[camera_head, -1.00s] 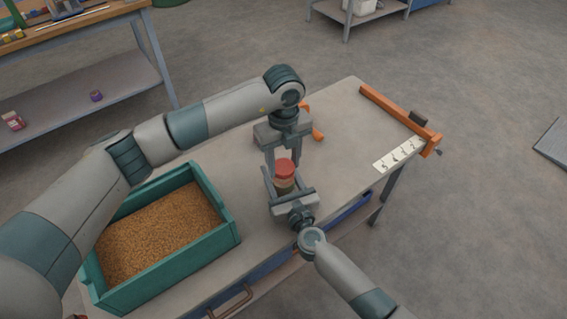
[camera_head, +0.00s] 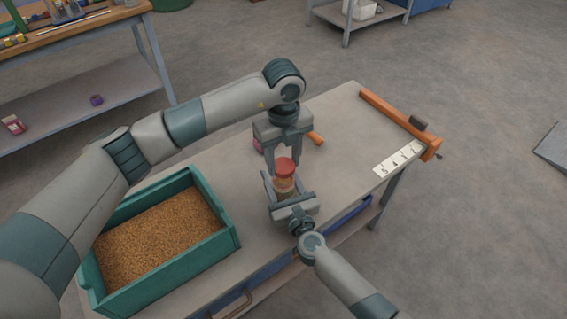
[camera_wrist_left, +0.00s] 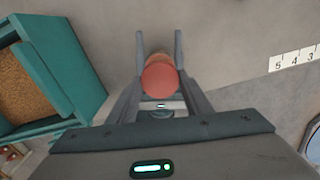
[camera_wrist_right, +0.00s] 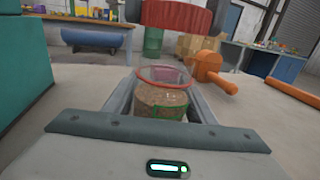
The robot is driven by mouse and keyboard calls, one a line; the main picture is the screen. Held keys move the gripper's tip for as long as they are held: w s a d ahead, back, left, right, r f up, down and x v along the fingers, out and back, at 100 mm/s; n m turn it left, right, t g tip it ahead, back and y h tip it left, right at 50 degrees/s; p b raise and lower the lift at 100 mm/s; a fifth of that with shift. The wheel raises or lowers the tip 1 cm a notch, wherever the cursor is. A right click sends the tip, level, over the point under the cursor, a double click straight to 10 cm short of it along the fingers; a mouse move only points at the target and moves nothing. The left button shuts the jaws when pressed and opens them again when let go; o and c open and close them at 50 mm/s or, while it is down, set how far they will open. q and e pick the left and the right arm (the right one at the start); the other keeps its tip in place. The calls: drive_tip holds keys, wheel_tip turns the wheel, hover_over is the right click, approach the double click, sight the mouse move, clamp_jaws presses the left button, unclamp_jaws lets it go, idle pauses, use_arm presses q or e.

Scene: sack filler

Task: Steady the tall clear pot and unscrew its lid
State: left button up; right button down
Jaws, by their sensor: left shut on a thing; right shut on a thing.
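The clear pot (camera_wrist_right: 165,98) holds brown contents and stands upright near the front of the bench. My right gripper (camera_head: 281,187) is shut around its body, with a finger on each side. The pot's open rim shows reddish in the right wrist view. The red lid (camera_wrist_right: 175,14) is above that rim, with a visible gap between them. My left gripper (camera_wrist_left: 159,66) points down from above and is shut on the lid, which also shows in the head view (camera_head: 285,165). The lid hides most of the pot in the left wrist view.
A green crate of grain (camera_head: 232,222) stands left of the pot. An orange tool (camera_wrist_right: 208,68) lies behind it. An orange bar (camera_head: 395,115) and a numbered white strip (camera_head: 399,158) are at the bench's right end. The bench between pot and strip is clear.

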sight(288, 195)
use_arm(q)
drive_tip(key=shift+r, duration=1.35)
use_arm(e)
drive_tip(key=c, duration=0.7)
unclamp_jaws()
drive_tip(key=shift+s, duration=0.1)
use_arm(q)
drive_tip(key=shift+f+b, duration=0.6)
use_arm(e)
drive_tip(key=v, duration=1.2)
